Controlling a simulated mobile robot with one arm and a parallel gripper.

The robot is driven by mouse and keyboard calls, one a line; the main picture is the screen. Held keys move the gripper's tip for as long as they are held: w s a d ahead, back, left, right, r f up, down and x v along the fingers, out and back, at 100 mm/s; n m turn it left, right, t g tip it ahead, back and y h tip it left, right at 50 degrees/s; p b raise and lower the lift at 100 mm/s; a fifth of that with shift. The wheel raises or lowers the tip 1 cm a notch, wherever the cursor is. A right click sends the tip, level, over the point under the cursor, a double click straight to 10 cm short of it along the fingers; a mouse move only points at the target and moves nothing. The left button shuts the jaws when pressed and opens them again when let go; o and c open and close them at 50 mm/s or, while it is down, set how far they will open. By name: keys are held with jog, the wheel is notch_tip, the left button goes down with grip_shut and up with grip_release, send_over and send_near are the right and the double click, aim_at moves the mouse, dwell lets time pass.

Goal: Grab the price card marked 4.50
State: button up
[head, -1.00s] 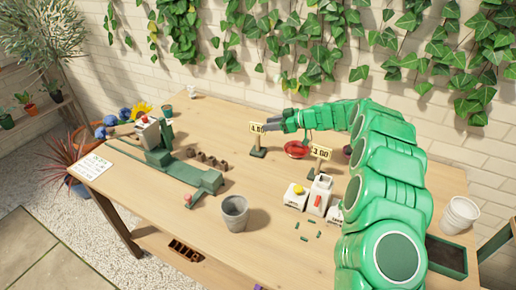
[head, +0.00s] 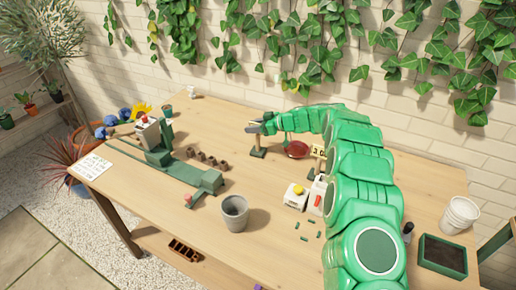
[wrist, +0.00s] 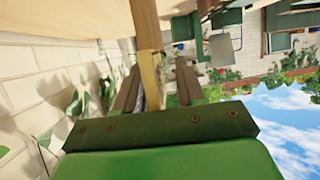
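The price card marked 4.50 stands near the back of the table on a wooden post with a dark green base (head: 258,152). My gripper (head: 257,124) is at the card's height and covers its face in the head view. In the wrist view the pale wooden card and post (wrist: 149,75) show edge-on between the two brown fingers of my gripper (wrist: 158,88). A gap shows between the post and the right finger, so the gripper looks open around it. Contact with the left finger cannot be told.
A second price card (head: 318,151), partly hidden by my arm, stands to the right beside a red bowl (head: 297,149). A green bench device (head: 160,157) is to the left. A grey pot (head: 234,212) stands in front, and white boxes (head: 296,196) are at right.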

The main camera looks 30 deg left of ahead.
grip_shut()
dwell(1.4)
